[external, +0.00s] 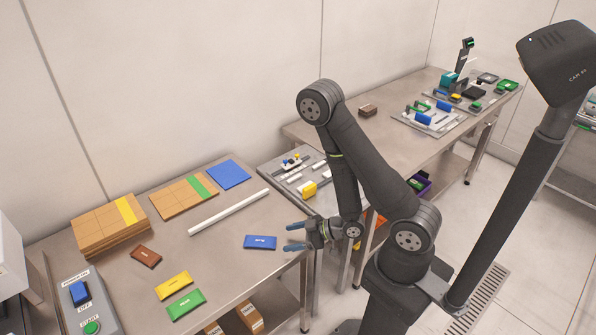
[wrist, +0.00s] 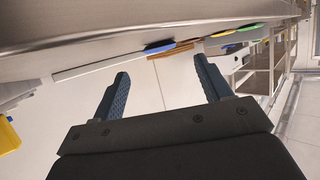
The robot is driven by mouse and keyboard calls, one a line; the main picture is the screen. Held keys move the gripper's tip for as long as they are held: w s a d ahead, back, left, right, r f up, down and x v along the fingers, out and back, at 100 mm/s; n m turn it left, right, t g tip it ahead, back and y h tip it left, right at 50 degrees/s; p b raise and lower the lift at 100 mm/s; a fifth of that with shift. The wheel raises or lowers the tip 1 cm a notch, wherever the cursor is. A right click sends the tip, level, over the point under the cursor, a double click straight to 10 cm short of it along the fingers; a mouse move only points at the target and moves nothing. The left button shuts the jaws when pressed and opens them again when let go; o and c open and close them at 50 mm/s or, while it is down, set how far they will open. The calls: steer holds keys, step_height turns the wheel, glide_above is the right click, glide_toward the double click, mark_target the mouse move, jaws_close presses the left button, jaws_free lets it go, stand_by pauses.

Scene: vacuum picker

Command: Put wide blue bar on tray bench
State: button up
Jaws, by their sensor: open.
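The wide blue bar (external: 260,242) lies flat near the right front edge of the left steel bench, with pale lettering on top. In the wrist view a blue piece (wrist: 160,48), seen nearly edge-on, appears to be this bar. My gripper (external: 290,238) is open and empty, just right of the bar, its two blue fingers pointing left toward it. The fingers also show in the wrist view (wrist: 161,66), apart, with nothing between them. A bench with grey trays (external: 437,130) stands at the back right; its trays hold blue, green and white parts.
On the left bench lie a white rod (external: 228,213), a blue square (external: 229,174), yellow (external: 173,286), green (external: 186,304) and brown (external: 146,257) bars, and cardboard stacks (external: 108,222). A control box (external: 84,304) stands front left.

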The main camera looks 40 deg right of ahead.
mark_target(272, 241)
steer(key=x, duration=0.5)
steer(key=c, duration=1.2)
steer(key=shift+o, duration=0.2)
steer(key=shift+r, duration=0.1)
steer(key=shift+r, duration=0.75)
steer(key=r, duration=0.3)
steer(key=shift+w+d, duration=0.1)
steer(key=shift+d, duration=0.3)
steer(key=d+r, duration=0.6)
steer(key=d, duration=0.5)
steer(key=w+d+m+t+h, duration=0.1)
steer(key=w+d+m+h, duration=0.1)
steer(key=w, duration=0.3)
steer(key=w+d+m+t+h, duration=0.1)
steer(key=w+d+m+h, duration=0.2)
steer(key=w, duration=0.3)
steer(key=w+d+f+m+t+h, duration=0.1)
steer(key=w+d+m+h, duration=0.2)
steer(key=w+d, duration=0.1)
steer(key=shift+w+t+h, duration=0.4)
steer(key=shift+w, duration=0.35)
steer(key=shift+w+d+f+m+h, duration=0.1)
steer(key=shift+w+d+m+h, duration=0.2)
steer(key=shift+w+m+h, duration=0.15)
